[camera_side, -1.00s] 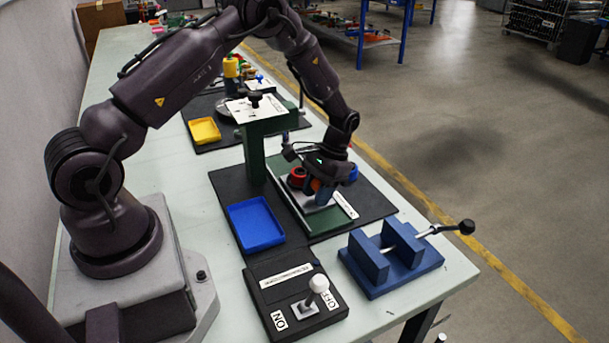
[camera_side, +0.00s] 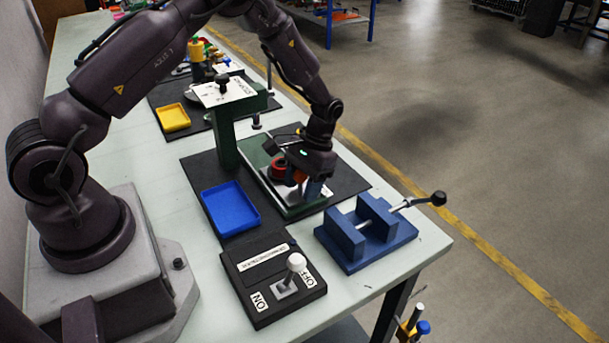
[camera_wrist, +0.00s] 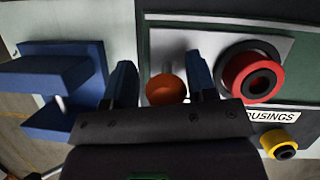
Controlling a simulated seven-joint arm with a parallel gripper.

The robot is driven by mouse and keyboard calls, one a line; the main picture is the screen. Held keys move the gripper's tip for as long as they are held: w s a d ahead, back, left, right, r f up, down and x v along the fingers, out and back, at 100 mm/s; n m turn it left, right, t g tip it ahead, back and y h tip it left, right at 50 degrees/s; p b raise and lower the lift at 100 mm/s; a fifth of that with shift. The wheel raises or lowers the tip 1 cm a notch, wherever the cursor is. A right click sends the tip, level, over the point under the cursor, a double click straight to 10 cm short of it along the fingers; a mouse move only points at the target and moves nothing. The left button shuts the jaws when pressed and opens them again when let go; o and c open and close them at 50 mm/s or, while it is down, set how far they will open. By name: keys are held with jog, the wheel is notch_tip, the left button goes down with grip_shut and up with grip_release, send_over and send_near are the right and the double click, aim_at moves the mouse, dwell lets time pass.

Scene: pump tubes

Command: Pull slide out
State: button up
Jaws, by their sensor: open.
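The slide is a grey metal plate (camera_wrist: 215,45) on a green base (camera_side: 297,211) under the green press (camera_side: 226,140). A red ring with a dark centre (camera_wrist: 252,75) sits on the plate; the ring also shows in the side view (camera_side: 279,172). An orange round knob (camera_wrist: 165,90) stands at the plate's end nearer the blue vise. My gripper (camera_wrist: 161,82) is open, with one dark blue finger on each side of the knob. I cannot tell whether either finger touches it. In the side view my gripper (camera_side: 315,188) hides the knob.
A blue vise (camera_side: 367,234) with a long handle stands close to the slide's front end. A black ON/OFF lever box (camera_side: 272,277) and an empty blue tray (camera_side: 230,209) lie nearer. A yellow ring (camera_wrist: 278,142) shows beside the base. A yellow tray (camera_side: 172,118) lies farther back.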

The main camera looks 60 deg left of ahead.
jog(key=d+v, duration=0.1)
jog(key=v, duration=1.1)
jog(key=shift+w+a+r, duration=0.15)
jog(key=shift+a+r, duration=0.25)
jog(key=shift+a, duration=0.05)
jog(key=s+d+r+m+t, duration=0.1)
jog(key=s+d+r+t, duration=0.2)
jog(key=s+r, duration=0.6)
jog(key=s+d+r+m+t+y, duration=0.1)
jog(key=s+d+r+t, duration=0.1)
jog(key=s+r+t, duration=0.5)
jog(key=s+r, duration=0.3)
jog(key=s, duration=0.4)
jog(key=shift+d, duration=0.4)
